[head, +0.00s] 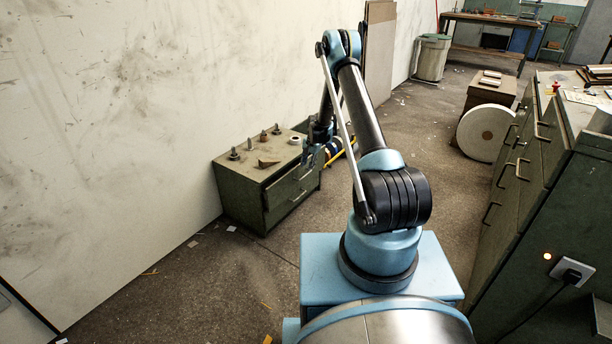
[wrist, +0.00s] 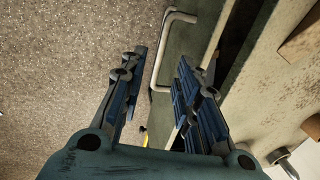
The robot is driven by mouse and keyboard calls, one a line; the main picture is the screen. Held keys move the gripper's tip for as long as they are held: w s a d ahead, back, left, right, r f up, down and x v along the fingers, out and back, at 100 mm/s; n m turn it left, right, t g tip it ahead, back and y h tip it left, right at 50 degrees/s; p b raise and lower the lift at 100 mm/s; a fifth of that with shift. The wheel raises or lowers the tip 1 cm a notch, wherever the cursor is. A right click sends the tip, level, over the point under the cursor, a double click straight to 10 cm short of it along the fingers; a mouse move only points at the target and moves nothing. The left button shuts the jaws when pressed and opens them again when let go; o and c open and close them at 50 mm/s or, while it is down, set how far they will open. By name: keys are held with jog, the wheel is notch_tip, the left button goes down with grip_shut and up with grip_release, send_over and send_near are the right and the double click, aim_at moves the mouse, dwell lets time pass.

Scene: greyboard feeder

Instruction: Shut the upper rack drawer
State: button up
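The upper rack drawer (head: 286,187) is in the front of a low green cabinet (head: 238,198) against the wall in the head view. In the wrist view its green front (wrist: 187,45) has a pale bar handle (wrist: 157,62). A dark gap between this front and the cabinet top suggests the drawer stands slightly open. My gripper (head: 316,152) is at the cabinet's right end, partly hidden by my arm. In the wrist view my gripper (wrist: 161,62) is open, its fingers apart and the handle showing between them. I cannot tell whether they touch it.
Several small pieces of hardware and a tape roll (head: 296,140) sit on the cabinet top. A lower drawer (head: 291,206) is under the upper one. A larger drawer cabinet (head: 530,165) stands at the right, with a pale round roll (head: 486,133) behind it. Floor between is mostly clear.

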jog(key=shift+w+a+f, duration=0.15)
jog(key=shift+f, duration=0.95)
jog(key=shift+w+a+f, duration=0.1)
jog(key=shift+a+f, duration=0.1)
jog(key=shift+f, duration=0.85)
jog(key=shift+w+a+f, duration=0.15)
jog(key=shift+f, duration=0.95)
grip_shut()
